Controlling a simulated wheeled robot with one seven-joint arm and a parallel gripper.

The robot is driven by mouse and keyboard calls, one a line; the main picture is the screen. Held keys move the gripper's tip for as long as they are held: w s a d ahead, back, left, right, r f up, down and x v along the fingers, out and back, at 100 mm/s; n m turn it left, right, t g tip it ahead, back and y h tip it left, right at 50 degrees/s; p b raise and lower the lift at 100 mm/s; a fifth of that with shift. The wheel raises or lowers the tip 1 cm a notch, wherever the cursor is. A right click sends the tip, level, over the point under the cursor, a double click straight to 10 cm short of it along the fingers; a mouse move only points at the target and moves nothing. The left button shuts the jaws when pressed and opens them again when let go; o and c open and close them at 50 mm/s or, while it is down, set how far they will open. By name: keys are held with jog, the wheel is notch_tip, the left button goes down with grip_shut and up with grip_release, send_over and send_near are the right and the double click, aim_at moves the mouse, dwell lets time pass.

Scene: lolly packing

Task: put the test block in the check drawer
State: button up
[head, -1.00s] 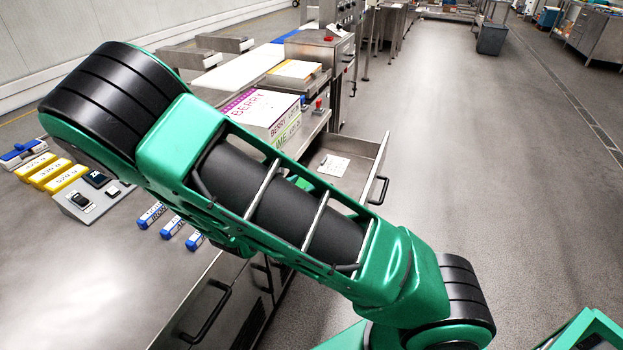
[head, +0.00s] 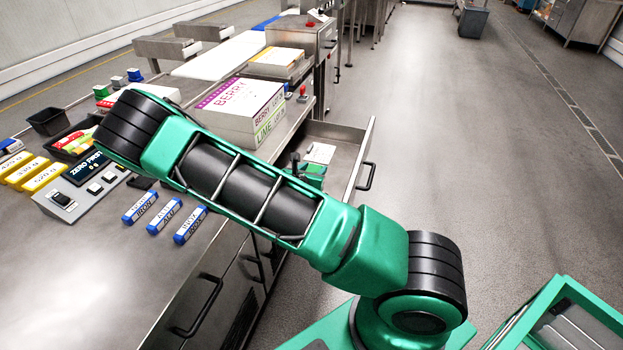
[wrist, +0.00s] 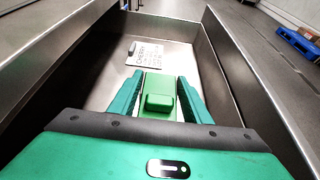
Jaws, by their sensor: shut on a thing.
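The green test block (wrist: 160,98) shows in the wrist view between the two green fingers of my gripper (wrist: 160,80). My gripper is shut on it. The check drawer is a steel drawer standing open at the bench front; its front panel (head: 359,160) shows in the head view. In the wrist view, the block and fingers are over the drawer floor, between its side walls (wrist: 228,75). I cannot tell whether the block touches the floor. In the head view, a green part (head: 314,171) shows at the drawer, and my arm hides much of its near side.
A white card (wrist: 147,56) with a dark pen-like item lies on the drawer floor. Berry and lime boxes (head: 235,108) stand on the bench beside the drawer. Three blue labelled bars (head: 163,215), yellow blocks (head: 44,178) and a display unit (head: 80,185) are on the worktop.

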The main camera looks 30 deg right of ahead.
jog(key=shift+f, duration=1.75)
jog(key=shift+f, duration=0.6)
jog(key=o, duration=1.3)
jog(key=shift+a+r, duration=0.1)
jog(key=shift+r, duration=0.4)
jog(key=v, duration=1.2)
jog(key=shift+w+r, duration=0.1)
jog(key=shift+r, duration=0.1)
